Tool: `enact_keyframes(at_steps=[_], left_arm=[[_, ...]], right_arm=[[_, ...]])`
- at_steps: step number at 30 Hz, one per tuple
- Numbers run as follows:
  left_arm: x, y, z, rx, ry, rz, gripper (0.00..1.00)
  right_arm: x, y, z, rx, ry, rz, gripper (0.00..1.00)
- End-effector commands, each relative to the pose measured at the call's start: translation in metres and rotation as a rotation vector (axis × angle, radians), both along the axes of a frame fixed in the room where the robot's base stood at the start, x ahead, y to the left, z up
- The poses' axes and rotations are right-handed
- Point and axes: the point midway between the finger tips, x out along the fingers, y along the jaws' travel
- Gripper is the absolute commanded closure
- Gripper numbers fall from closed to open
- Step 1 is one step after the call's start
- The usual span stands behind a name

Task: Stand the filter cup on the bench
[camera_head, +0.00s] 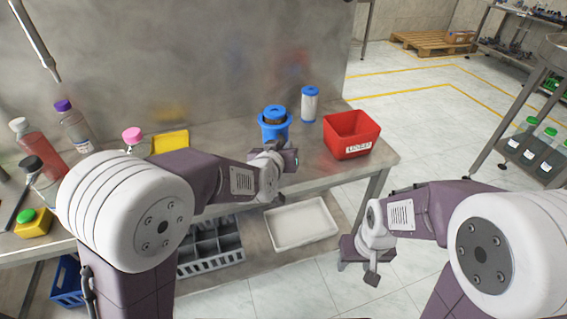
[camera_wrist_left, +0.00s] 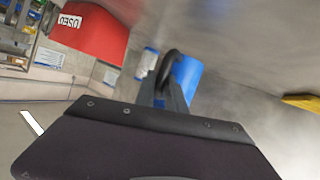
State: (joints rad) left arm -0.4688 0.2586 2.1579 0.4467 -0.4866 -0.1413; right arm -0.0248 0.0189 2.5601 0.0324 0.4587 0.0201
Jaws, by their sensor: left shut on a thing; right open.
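My left gripper (camera_wrist_left: 170,88) is shut on the cup, whose blue wall (camera_wrist_left: 187,75) shows between and beside the dark fingers in the left wrist view. The left wrist hides the cup's lower part in the head view, so I cannot tell whether it touches the bench. My right gripper (camera_head: 371,274) is open and empty, low in front of the bench's right end.
A red labelled bin (camera_head: 350,135) and a white cylinder with a blue cap (camera_head: 310,104) stand right of the cup. A yellow container (camera_head: 170,141) and several bottles stand left. A white tray (camera_head: 301,224) and grey crate (camera_head: 212,247) sit on the lower shelf.

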Motion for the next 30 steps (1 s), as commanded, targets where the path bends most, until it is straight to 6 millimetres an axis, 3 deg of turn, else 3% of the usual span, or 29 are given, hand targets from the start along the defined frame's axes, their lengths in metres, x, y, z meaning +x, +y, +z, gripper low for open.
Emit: enact_keyframes(at_steps=[2,9,19,20,22,30], left_arm=[[0.0,0.0,-0.001,0.0,-0.002,-0.001,1.0],[0.0,-0.001,-0.041,0.0,-0.001,0.0,1.0],[0.0,-0.001,-0.042,-0.001,-0.003,0.0,1.0],[0.0,-0.001,-0.043,0.0,-0.001,0.0,0.82],[0.0,-0.001,-0.042,0.0,-0.001,0.0,0.63],[0.0,-0.001,-0.042,0.0,-0.001,0.0,0.63]], right_arm=[[0.0,0.0,-0.001,0.0,0.0,0.0,0.51],[0.0,0.0,-0.02,0.0,0.0,0.0,0.51],[0.0,0.0,-0.022,0.0,0.0,0.0,0.51],[0.0,0.0,-0.021,0.0,0.0,0.0,0.51],[0.0,0.0,-0.02,0.0,0.0,0.0,0.51],[0.0,0.0,-0.02,0.0,0.0,0.0,0.51]])
